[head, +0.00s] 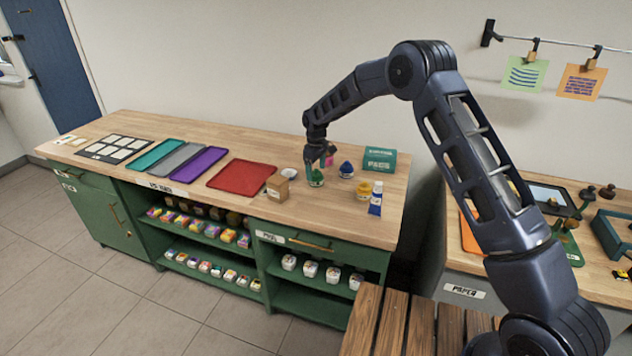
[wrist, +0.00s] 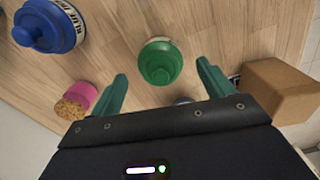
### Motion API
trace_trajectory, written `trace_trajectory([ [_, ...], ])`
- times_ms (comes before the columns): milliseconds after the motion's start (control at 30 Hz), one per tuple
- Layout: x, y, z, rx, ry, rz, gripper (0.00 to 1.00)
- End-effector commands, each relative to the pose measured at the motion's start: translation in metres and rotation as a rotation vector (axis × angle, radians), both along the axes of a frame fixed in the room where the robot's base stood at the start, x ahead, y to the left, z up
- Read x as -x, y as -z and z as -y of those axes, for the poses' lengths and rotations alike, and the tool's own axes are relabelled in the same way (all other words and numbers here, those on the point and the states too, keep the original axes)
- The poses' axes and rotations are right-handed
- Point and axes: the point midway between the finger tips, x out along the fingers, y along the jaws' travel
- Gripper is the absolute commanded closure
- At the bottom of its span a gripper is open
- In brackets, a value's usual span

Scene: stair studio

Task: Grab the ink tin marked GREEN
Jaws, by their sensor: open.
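A small tin with a green lid (head: 316,178) stands upright on the wooden counter (head: 230,142). In the wrist view the green-lidded tin (wrist: 160,62) sits ahead of my gripper, between the lines of its two fingers. Its label is mostly turned away and I cannot read it. My gripper (wrist: 161,72) is open, with nothing between its green fingers. In the head view my gripper (head: 318,160) hangs just above the tin, partly in front of what lies behind it.
A blue-lidded tin (wrist: 45,25) labelled BLUE and a corked pink jar (wrist: 78,98) stand left of it in the wrist view. A cardboard box (wrist: 285,90) is close right. A yellow pot (head: 363,190) and blue tube (head: 376,198) stand nearby. A red tray (head: 240,176) lies left.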

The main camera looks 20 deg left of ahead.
Motion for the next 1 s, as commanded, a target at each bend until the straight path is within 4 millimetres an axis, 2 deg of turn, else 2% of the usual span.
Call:
trace_trajectory([
  [200,0.001,0.029,-0.002,0.002,-0.002,0.0,0.19],
  [467,0.001,0.033,-0.002,-0.001,-0.001,0.001,0.19],
  [767,0.001,0.033,-0.002,0.0,-0.001,0.001,0.76],
  [1000,0.001,0.031,-0.002,-0.001,-0.001,0.001,0.78],
])
